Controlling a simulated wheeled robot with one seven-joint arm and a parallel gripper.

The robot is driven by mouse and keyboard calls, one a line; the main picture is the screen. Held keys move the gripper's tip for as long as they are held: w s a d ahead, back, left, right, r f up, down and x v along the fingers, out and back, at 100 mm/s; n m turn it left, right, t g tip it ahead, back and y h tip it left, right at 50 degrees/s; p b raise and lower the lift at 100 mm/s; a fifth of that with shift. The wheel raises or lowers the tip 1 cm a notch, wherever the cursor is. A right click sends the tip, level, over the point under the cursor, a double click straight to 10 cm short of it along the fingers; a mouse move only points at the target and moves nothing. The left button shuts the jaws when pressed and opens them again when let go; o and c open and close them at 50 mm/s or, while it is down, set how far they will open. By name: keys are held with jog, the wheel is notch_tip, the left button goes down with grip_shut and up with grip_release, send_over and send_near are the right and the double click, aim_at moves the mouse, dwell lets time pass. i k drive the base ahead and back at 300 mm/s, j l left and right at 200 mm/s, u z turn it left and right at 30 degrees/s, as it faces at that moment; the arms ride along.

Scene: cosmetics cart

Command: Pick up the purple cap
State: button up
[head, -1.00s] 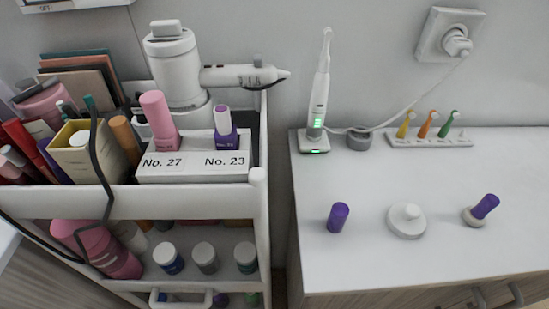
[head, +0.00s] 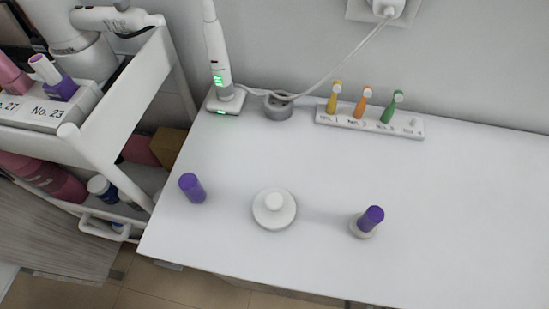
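A purple cylinder, cap-like (head: 192,188), stands alone on the left part of the white tabletop. I cannot tell from the look alone which of the two is the purple cap. A round white piece with a knob (head: 274,208) lies between them. A purple bottle with a white top (head: 55,78) stands in the "No. 23" slot on the cart. My gripper is not in view.
The white tabletop (head: 470,215) is clear at the right. An electric toothbrush on its charger (head: 219,70), a grey ring (head: 278,106) and a rack (head: 370,122) with yellow, orange and green brush heads stand at the back. The cart (head: 130,95) is at the left.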

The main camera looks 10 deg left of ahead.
aim_at(189, 183)
jog(key=l+u, duration=0.25)
jog(key=u, duration=0.2)
jog(key=l+u, duration=0.25)
jog(key=u, duration=0.2)
jog(key=l+u, duration=0.25)
jog(key=u, duration=0.2)
